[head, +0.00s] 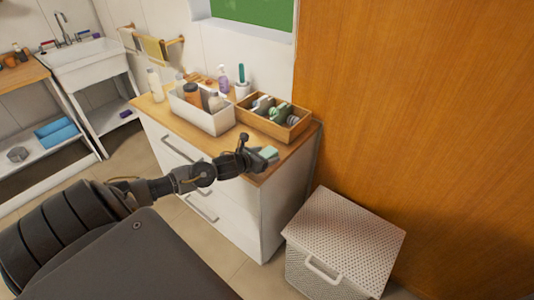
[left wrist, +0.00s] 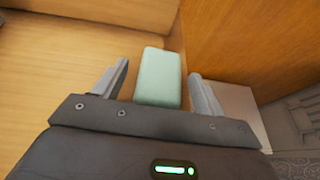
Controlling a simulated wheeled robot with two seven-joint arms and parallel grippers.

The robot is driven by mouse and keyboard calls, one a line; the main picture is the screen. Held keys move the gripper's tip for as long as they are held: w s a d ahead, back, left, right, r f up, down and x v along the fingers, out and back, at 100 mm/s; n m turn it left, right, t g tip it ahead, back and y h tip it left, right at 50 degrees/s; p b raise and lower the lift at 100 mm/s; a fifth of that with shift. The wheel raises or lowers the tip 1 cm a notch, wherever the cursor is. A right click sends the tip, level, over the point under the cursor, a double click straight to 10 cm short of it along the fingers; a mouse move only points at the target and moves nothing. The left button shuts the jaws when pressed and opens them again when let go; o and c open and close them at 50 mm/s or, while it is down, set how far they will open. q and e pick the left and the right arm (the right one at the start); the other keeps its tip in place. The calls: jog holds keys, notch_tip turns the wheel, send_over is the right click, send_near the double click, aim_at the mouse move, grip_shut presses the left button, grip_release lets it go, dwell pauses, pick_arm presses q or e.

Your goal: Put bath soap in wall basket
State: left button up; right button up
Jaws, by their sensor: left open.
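A pale green bar of bath soap (head: 266,154) lies near the front right edge of the wooden cabinet top in the head view. My left gripper (head: 256,156) is at the soap, low over the cabinet top. In the left wrist view the soap (left wrist: 159,78) stands between the two fingers of my left gripper (left wrist: 160,85), with a gap on each side. The fingers are open, and the soap's near end is hidden by the gripper body. I cannot make out a wall basket for certain. My right gripper is not in view.
A wooden box (head: 300,128) with several items and a white bin (head: 215,122) with bottles stand on the cabinet top (head: 285,156). A white wicker hamper (head: 345,235) stands on the floor at right. A tall wooden panel (head: 420,110) closes off the right side.

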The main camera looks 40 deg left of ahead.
pick_arm(q)
jog(key=shift+w+f, duration=0.25)
jog(key=shift+w, duration=0.45)
jog(key=shift+c, duration=0.3)
jog(key=c, duration=1.1)
jog(key=shift+r, duration=0.1)
